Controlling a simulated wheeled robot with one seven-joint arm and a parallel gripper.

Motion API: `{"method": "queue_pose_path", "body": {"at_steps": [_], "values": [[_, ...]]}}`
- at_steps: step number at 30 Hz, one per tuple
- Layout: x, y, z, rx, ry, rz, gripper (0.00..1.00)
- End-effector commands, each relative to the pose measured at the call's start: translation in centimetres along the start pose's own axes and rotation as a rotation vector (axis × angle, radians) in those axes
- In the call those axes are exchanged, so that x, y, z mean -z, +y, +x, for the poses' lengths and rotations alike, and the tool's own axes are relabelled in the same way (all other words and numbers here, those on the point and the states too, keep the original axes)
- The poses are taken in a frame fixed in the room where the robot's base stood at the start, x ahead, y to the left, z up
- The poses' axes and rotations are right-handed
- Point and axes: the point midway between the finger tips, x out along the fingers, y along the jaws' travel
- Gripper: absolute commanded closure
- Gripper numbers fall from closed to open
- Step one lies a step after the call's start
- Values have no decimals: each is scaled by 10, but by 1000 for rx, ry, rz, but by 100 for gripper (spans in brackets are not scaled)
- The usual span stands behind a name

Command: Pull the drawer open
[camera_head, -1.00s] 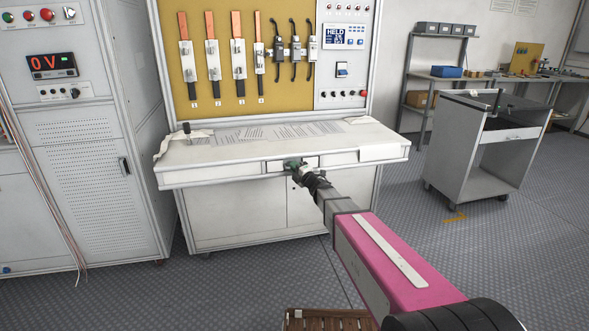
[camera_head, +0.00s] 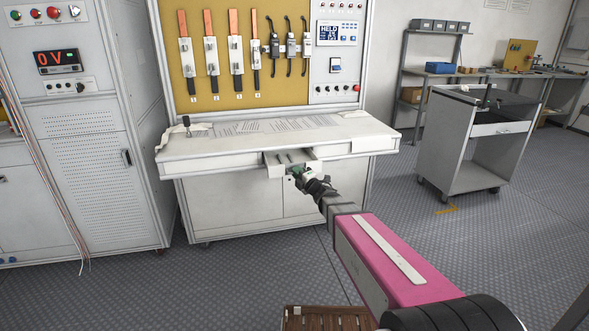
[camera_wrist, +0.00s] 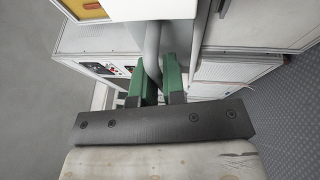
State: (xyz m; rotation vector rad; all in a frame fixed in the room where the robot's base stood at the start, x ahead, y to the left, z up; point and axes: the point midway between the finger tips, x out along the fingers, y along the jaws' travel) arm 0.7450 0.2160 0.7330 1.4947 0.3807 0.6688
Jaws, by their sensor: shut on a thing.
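The drawer (camera_head: 275,171) is under the white workbench top, near the middle of its front edge. It stands partly out, and its open top shows dark inside with some light items or dividers too small to tell. My gripper (camera_head: 296,172) is at the drawer front, its green fingertips around the handle. In the wrist view, the green fingers (camera_wrist: 159,82) are closed on a grey handle bar (camera_wrist: 152,45) that runs between them. My gripper and arm hide part of the drawer front.
The workbench (camera_head: 215,165) carries papers and a panel with several fuses (camera_head: 209,55). A grey cabinet (camera_head: 75,170) stands at the left. A grey cart (camera_head: 460,170) stands at the right. A brown slatted wooden thing (camera_head: 320,318) is on the floor below.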

Motion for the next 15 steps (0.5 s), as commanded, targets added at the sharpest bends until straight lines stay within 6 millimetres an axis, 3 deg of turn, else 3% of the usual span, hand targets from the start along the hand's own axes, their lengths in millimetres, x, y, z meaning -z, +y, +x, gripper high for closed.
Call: {"method": "queue_pose_path", "body": {"at_steps": [1,6,10,15], "values": [[9,6,-20,2,0,0,100],[24,12,-58,3,-1,-1,100],[30,15,-73,2,0,-1,100],[33,16,-79,1,0,-1,100]]}}
